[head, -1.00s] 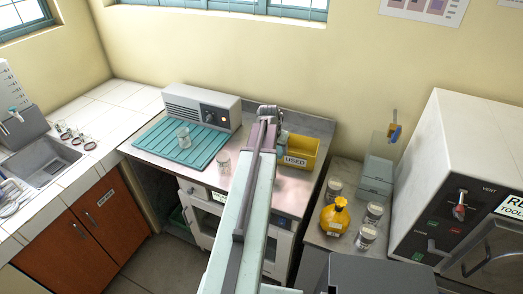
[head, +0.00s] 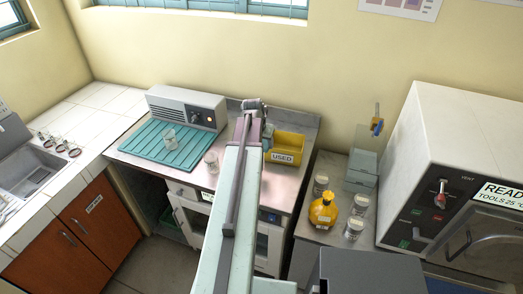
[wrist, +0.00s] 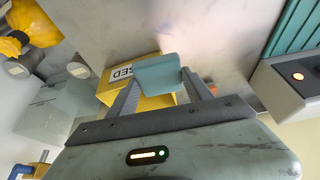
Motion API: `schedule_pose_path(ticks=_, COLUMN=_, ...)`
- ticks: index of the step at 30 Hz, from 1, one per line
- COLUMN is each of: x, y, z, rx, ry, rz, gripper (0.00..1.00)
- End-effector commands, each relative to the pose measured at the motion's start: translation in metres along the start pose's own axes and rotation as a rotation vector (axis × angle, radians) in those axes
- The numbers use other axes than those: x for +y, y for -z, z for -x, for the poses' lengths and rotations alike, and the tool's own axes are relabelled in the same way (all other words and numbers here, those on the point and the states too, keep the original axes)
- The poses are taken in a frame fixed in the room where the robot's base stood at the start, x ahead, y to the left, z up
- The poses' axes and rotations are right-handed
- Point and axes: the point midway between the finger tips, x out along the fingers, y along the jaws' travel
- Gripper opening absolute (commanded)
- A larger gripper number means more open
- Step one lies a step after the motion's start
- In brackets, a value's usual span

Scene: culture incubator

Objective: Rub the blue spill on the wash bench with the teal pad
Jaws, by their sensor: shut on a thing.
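In the wrist view my gripper (wrist: 161,80) is shut on the teal pad (wrist: 160,70), a small block held between the two grey fingertips. In the head view my arm reaches out over the metal bench, and my gripper (head: 253,107) is small beside the yellow bin; the pad cannot be made out there. The tiled wash bench (head: 83,118) with its grey sink (head: 32,170) is at the left of the head view, well away from my gripper. I see no blue spill on its visible part; its left part is cut off by the picture edge.
The metal bench (head: 190,182) holds a ribbed teal mat (head: 150,150), a grey device (head: 187,107), a glass jar (head: 211,162) and a yellow bin (head: 290,144) marked USED. A yellow bottle (head: 323,211) and several jars stand right, before a white incubator (head: 455,140).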

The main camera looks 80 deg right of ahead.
Motion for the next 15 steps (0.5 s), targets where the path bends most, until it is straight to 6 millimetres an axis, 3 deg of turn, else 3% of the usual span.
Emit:
schedule_pose_path(ticks=1, x=0.0, y=-0.007, z=-0.018, rx=0.0, ry=0.0, rz=0.0, gripper=0.15)
schedule_pose_path(ticks=6, x=-0.001, y=-0.017, z=-0.041, rx=0.0, ry=0.0, rz=0.001, gripper=0.15)
schedule_pose_path(ticks=15, x=-0.001, y=-0.018, z=-0.043, rx=0.0, ry=0.001, rz=0.001, gripper=0.15)
